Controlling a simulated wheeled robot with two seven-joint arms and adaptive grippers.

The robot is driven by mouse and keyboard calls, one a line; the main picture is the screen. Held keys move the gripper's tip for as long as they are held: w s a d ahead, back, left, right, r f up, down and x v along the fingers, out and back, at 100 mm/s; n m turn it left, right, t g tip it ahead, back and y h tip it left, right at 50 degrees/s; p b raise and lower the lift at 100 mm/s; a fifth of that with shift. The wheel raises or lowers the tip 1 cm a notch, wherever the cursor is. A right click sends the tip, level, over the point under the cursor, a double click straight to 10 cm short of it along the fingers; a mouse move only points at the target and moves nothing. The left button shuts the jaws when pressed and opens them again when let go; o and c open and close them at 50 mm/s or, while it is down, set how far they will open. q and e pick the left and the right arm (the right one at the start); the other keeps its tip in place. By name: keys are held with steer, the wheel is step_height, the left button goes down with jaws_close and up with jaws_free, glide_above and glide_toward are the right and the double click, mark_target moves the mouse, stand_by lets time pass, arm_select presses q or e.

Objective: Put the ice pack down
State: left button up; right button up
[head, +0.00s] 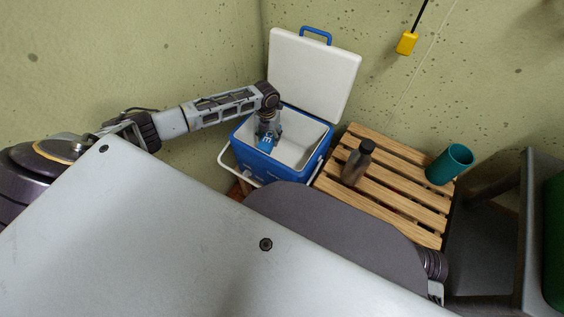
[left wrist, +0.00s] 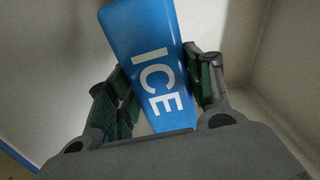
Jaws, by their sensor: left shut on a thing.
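The ice pack (left wrist: 140,45) is a blue block with white "ICE" lettering. My left gripper (left wrist: 165,95) is shut on it, with one finger on each side in the left wrist view. In the head view the ice pack (head: 266,142) and my left gripper (head: 268,132) are inside the open blue and white cooler (head: 246,160). The pack hangs below the wrist, between the white inner walls. I cannot tell whether its lower end touches the cooler floor. My right gripper does not show.
The cooler's white lid (head: 312,72) stands open behind it. A slatted wooden table (head: 385,190) to its right bears a dark bottle (head: 357,162) and a teal cup (head: 449,164). A dark chair (head: 500,225) stands at the right. Walls close in behind.

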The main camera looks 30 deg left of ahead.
mark_target(267, 142)
arm_select(q)
steer(key=shift+s+a+f+m, duration=0.25)
steer(key=shift+a+f+m, duration=0.35)
steer(key=shift+m, duration=0.6)
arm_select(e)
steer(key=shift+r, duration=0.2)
arm_select(q)
steer(key=shift+f, duration=0.2)
steer(key=shift+f+b, duration=0.35)
steer(key=shift+b, duration=0.3)
steer(key=shift+f+b, duration=0.9)
step_height(267, 142, down, 3)
steer(key=b, duration=0.3)
steer(key=shift+f+b, duration=0.25)
steer(key=shift+b, duration=0.05)
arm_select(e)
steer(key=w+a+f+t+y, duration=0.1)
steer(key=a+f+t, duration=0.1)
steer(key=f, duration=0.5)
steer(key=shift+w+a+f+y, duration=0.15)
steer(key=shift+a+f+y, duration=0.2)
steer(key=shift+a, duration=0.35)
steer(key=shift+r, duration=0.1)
